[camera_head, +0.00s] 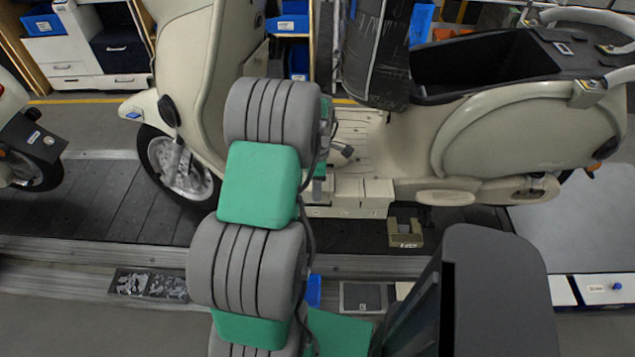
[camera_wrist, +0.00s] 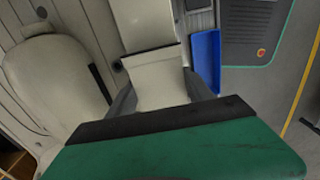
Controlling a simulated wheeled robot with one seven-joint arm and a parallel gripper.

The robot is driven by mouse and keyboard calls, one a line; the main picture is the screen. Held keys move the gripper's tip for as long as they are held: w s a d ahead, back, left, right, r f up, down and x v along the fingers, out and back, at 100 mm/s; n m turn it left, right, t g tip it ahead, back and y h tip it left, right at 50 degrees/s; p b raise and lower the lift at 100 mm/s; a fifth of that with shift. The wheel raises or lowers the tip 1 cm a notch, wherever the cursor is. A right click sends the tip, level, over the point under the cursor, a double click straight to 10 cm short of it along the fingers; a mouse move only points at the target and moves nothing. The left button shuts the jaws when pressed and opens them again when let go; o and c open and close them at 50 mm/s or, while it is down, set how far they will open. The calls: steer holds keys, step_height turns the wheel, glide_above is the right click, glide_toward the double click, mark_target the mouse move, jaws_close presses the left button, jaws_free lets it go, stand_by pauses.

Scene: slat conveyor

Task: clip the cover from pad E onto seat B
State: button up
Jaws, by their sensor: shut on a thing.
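In the wrist view, the cover (camera_wrist: 158,80) is a cream, boxy piece held between the dark fingers of my gripper (camera_wrist: 160,98). Another cream piece (camera_wrist: 145,24) lies just beyond it; I cannot tell whether the two touch. In the head view, my arm hides much of my gripper (camera_head: 322,185), which is beside the scooter's footboard. Cream blocks (camera_head: 377,191) line the scooter's lower edge there. I cannot tell which is seat B. An olive, labelled bracket-like piece (camera_head: 405,232) sits to their right; its label is unreadable. Pad E cannot be made out.
A cream scooter (camera_head: 520,130) stands on the dark slat conveyor (camera_head: 90,205). Another vehicle's wheel (camera_head: 35,170) shows at the left. A blue bin (camera_wrist: 206,62) is right of the cover in the wrist view. A metal rail (camera_head: 100,253) edges the conveyor.

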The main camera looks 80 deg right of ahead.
steer(key=shift+f+b, duration=0.4)
steer(key=shift+f, duration=0.15)
stand_by(1.2)
steer(key=o, duration=1.4)
steer(key=shift+o, duration=0.5)
steer(key=shift+r, duration=0.1)
